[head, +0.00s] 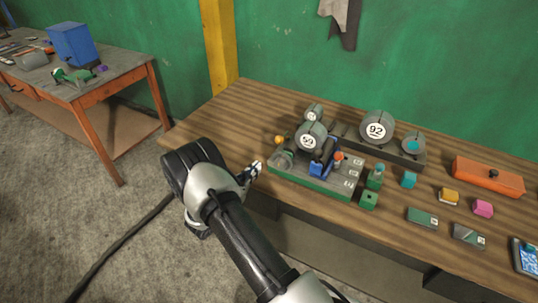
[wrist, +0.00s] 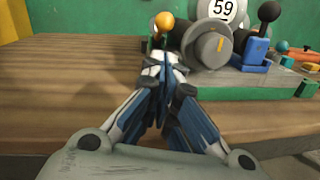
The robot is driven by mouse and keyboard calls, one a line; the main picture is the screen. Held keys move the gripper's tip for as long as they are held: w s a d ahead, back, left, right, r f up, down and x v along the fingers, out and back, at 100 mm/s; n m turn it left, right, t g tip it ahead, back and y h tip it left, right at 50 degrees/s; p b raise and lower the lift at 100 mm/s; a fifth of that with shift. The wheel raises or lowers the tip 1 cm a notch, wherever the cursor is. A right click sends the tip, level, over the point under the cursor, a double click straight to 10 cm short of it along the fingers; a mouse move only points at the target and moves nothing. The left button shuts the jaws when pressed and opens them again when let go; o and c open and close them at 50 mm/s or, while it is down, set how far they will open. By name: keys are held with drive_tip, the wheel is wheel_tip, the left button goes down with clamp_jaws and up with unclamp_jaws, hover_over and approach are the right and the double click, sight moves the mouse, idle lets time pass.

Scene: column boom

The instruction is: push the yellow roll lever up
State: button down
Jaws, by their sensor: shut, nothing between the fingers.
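The yellow roll lever shows as a yellow-orange ball knob (head: 279,139) at the left end of the machine on the bench. In the wrist view the ball (wrist: 164,22) stands at top centre, straight beyond my fingertips. Its lower part is hidden behind the fingers. My gripper (head: 257,165) is shut and empty, at the left front of the machine. In the wrist view my gripper (wrist: 165,62) points at the lever, with its tips just below the ball. I cannot tell whether they touch it.
A grey dial (wrist: 207,45) sits close to the right of my fingertips, with a blue black-knobbed lever (wrist: 258,52) beyond it. The machine's green base (head: 310,181) carries round gauges. Small blocks and an orange box (head: 488,177) lie at right. The bench top (head: 215,120) left of the machine is clear.

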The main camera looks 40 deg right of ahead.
sight(271, 159)
drive_tip(key=b+x, duration=0.2)
drive_tip(key=x, duration=0.8)
drive_tip(key=shift+r, duration=0.15)
